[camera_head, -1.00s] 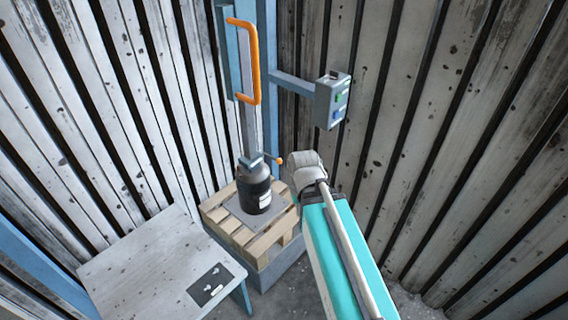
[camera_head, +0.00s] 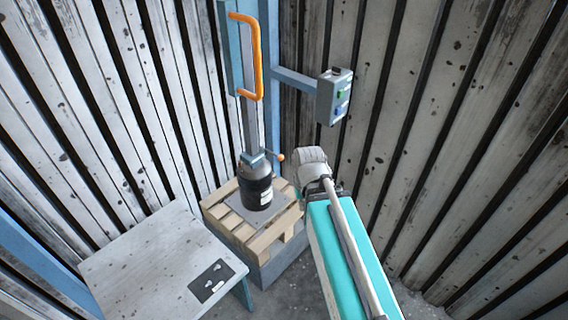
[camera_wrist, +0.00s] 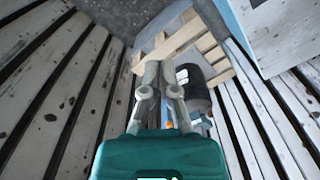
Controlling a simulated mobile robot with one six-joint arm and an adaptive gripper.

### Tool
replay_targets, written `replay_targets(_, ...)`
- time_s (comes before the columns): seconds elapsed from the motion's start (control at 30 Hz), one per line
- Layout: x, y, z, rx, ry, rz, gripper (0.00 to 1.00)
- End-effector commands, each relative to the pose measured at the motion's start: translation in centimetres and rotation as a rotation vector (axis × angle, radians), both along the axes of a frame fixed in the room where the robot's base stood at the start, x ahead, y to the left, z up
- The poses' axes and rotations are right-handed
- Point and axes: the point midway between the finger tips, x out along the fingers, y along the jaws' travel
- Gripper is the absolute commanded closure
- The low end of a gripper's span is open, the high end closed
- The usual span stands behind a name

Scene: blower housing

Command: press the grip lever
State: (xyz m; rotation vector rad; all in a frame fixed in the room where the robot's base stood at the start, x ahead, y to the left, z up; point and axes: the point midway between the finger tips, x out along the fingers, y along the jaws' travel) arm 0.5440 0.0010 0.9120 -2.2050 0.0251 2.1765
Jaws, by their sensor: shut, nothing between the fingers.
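A small lever with an orange knob (camera_head: 280,157) sticks out to the right from the blue clamp (camera_head: 253,161) above a dark canister (camera_head: 258,190). A large orange bent handle (camera_head: 256,58) stands higher on the blue column. I cannot tell for certain which is the grip lever. My gripper (camera_wrist: 158,68) is shut and empty in the wrist view, its pale fingers together, left of the canister (camera_wrist: 197,95). In the head view my arm's end is to the right of the knob, apart from it in the picture, and my fingers are hidden.
The canister stands on a grey plate on a wooden pallet (camera_head: 232,222) over a grey block. A control box (camera_head: 335,97) juts from the column on a blue arm. A pale table (camera_head: 150,255) stands at lower left. Slatted walls close in behind and to the right.

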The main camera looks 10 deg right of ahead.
Motion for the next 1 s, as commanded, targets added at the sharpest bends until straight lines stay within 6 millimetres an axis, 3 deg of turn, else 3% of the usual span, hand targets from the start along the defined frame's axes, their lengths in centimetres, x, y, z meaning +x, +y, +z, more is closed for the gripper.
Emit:
replay_targets(0.27, 3.3, 0.3, -3.1, 0.087, -0.050, -0.190, 1.00)
replay_targets(1.0, 15.9, -0.2, -11.0, 0.531, -0.117, -0.998, 1.00)
